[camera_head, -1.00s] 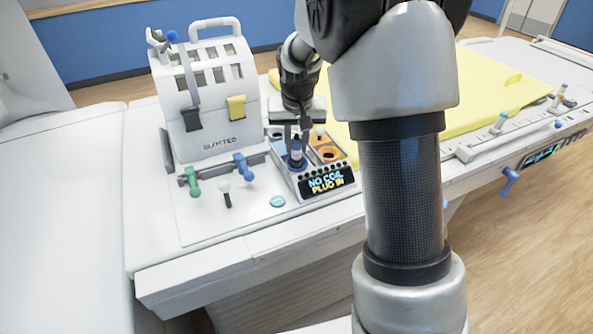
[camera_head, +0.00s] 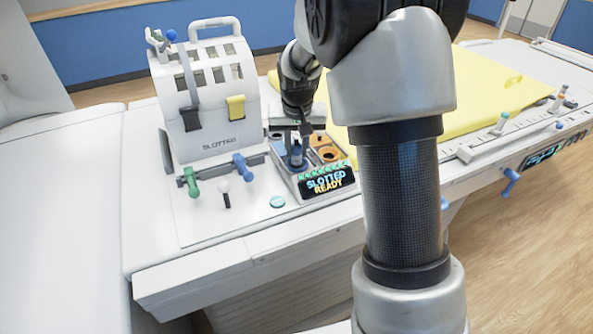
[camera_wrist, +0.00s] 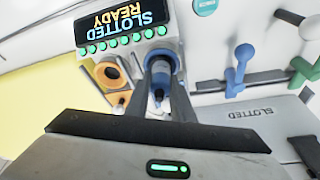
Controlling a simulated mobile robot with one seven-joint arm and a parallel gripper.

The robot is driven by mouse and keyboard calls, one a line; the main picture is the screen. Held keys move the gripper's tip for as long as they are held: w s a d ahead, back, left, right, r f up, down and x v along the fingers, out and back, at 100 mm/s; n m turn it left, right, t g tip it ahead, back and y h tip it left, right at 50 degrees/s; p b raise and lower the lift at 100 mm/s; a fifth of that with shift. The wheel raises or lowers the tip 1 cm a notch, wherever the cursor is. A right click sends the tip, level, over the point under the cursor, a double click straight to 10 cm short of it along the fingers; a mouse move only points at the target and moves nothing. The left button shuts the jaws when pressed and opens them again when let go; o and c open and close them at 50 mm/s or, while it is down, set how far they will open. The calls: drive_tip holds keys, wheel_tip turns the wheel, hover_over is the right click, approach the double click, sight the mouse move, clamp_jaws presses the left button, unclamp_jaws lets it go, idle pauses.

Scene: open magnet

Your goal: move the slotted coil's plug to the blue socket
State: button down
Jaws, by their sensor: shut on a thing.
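The slotted coil (camera_head: 215,95) is a white slotted housing labelled SLOTTED, standing upright on the white table. Its plug (camera_wrist: 159,82) is dark with a blue-grey body and sits in the blue socket (camera_wrist: 150,55) of the socket box. My gripper (camera_wrist: 160,75) is shut on the plug, one finger on each side. In the head view my gripper (camera_head: 297,150) points down over the blue socket and hides most of the plug. The box's display (camera_head: 327,183) reads SLOTTED READY with green lights above it.
An orange socket (camera_head: 328,153) lies right of the blue one. A green lever (camera_head: 190,181), a blue lever (camera_head: 243,167) and a white-knobbed lever (camera_head: 224,188) stand in front of the coil. A yellow pad (camera_head: 480,90) covers the table behind my arm.

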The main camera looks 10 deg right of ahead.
drive_tip(key=c, duration=1.5)
unclamp_jaws()
drive_tip(key=shift+o, duration=0.2)
drive_tip(key=shift+r, duration=0.1)
drive_tip(key=p+v, duration=0.2)
drive_tip(key=v, duration=1.5)
drive_tip(key=shift+a+r, duration=0.1)
drive_tip(key=shift+r, duration=0.1)
drive_tip(key=s+r+t+p, duration=0.1)
drive_tip(key=s+r+p, duration=0.5)
drive_tip(key=s+r, duration=0.4)
drive_tip(key=s+a+n+t+p, duration=0.1)
drive_tip(key=s+p, duration=0.4)
drive_tip(key=s, duration=1.1)
drive_tip(key=shift+a+r+n+y, duration=0.15)
drive_tip(key=shift+r+n+y, duration=0.15)
drive_tip(key=shift+r+n, duration=0.25)
